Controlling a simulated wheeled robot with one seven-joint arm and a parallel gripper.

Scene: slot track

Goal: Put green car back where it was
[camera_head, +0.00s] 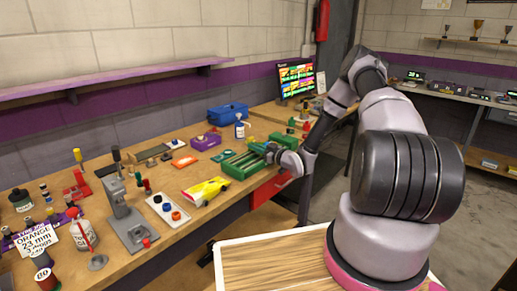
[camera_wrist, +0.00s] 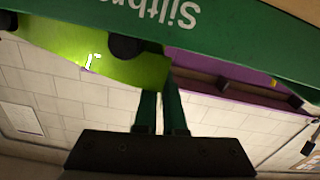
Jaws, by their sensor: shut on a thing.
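My gripper (camera_head: 272,152) is at the right end of a green slotted tray (camera_head: 238,167) on the wooden bench. In the wrist view, my gripper's dark green fingers (camera_wrist: 163,95) are close together and shut on the edge of a bright green car (camera_wrist: 125,70) with a dark wheel. A dark green surface with white lettering "Siltbr…" (camera_wrist: 225,30) is close beside the car and covers part of it. I cannot tell whether they touch. In the head view the held car is too small and hidden to make out.
A white tray with colored round pieces (camera_head: 167,212), a purple box (camera_head: 206,141), a blue toolbox (camera_head: 228,112) and a spray bottle (camera_head: 239,127) stand nearby. A monitor (camera_head: 296,79) stands behind.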

